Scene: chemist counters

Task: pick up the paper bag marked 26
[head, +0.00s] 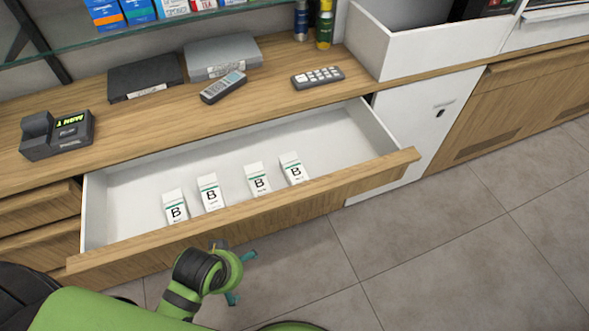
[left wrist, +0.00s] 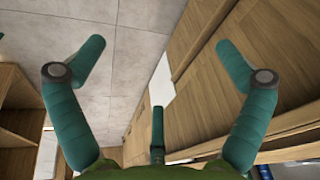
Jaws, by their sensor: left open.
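No paper bag marked 26 can be made out in either view. My left gripper (head: 240,277) is in front of the open drawer (head: 235,215) in the head view, over the floor side of its front edge. Its teal fingers are spread, with nothing visible between them. In the left wrist view the left gripper (left wrist: 160,62) also shows wide apart fingers, with floor and wooden cabinet fronts beyond. My right gripper is not in view.
Several white boxes marked B (head: 209,192) stand in the drawer. The wooden counter (head: 190,118) carries a card terminal (head: 57,135), a remote-like handset (head: 223,87), a keypad (head: 318,77) and flat dark and grey cases. The tiled floor (head: 450,250) at right is clear.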

